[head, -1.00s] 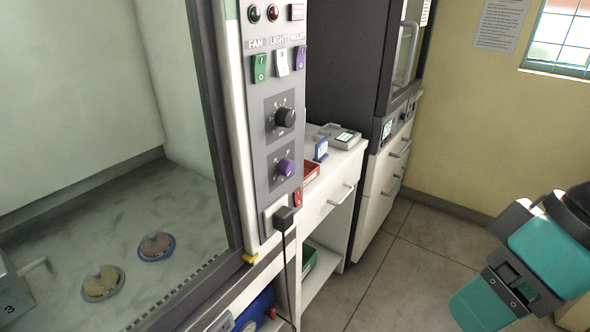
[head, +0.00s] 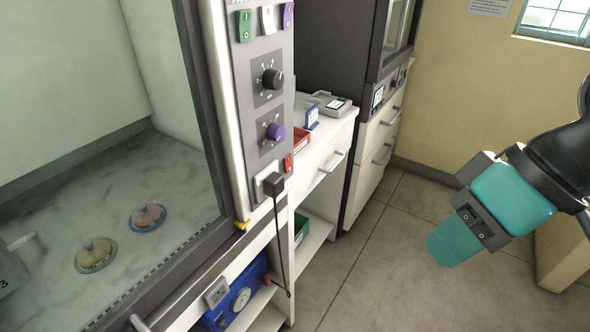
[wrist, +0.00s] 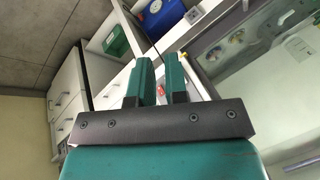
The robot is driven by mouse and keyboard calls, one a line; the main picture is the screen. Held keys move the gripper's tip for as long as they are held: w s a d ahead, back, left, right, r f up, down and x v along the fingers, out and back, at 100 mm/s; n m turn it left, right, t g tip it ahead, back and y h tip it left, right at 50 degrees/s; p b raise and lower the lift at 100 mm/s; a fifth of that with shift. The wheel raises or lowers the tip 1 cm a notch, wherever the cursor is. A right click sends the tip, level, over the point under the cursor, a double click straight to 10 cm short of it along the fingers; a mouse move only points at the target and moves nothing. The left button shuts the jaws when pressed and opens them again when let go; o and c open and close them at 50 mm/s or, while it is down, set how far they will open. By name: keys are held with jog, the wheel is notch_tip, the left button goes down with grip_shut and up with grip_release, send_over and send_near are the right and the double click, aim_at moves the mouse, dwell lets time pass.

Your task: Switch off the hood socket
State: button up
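The hood socket (head: 262,192) is a pale plate low on the hood's grey control panel (head: 247,118). A black plug (head: 274,184) sits in it, its cord hanging down. A small red switch (head: 289,163) is just above and right of the plug; its position is too small to read. My gripper (head: 440,248) is at the right in the head view, well apart from the panel, angled down and left. In the wrist view its two teal fingers (wrist: 161,80) stand a little apart and hold nothing. A small red patch shows between them, too small to identify surely.
Green (head: 244,26), white and purple switches and two knobs are higher on the panel. Another socket (head: 216,291) and a blue device (head: 238,300) are below the hood. A white drawer cabinet (head: 325,170) stands right of the panel. The floor (head: 375,260) before it is clear.

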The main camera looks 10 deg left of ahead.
aim_at(289, 169)
jog(key=w+a+f+m+y+b, duration=0.1)
jog(key=w+a+f+y, duration=0.1)
jog(key=w, duration=0.1)
jog(key=w+a+f+m+y+b, duration=0.1)
jog(key=w+a+f+y+b, duration=0.1)
jog(key=w+a, duration=0.1)
jog(key=w+a+f+m+t+y+b, duration=0.1)
jog(key=w+a+f+b, duration=0.1)
jog(key=w+f, duration=0.1)
jog(key=shift+w+a+f+y, duration=0.1)
jog(key=shift+w+a+y, duration=0.1)
jog(key=shift+y, duration=0.2)
grip_shut()
jog(key=w+f+m+t+y+b, duration=0.2)
jog(key=w+f+m+t, duration=0.1)
jog(key=w, duration=0.3)
jog(key=w+d+f+m+t+y+b, duration=0.1)
jog(key=w+f+m+t+b, duration=0.1)
jog(key=w+m, duration=0.4)
jog(key=shift+f+t+y, duration=0.4)
jog(key=shift+t, duration=0.4)
jog(key=p+x, duration=0.2)
jog(key=x, duration=1)
jog(key=shift+a+p, duration=0.25)
jog(key=shift+p, duration=0.1)
jog(key=shift+x, duration=0.8)
jog(key=shift+f, duration=0.1)
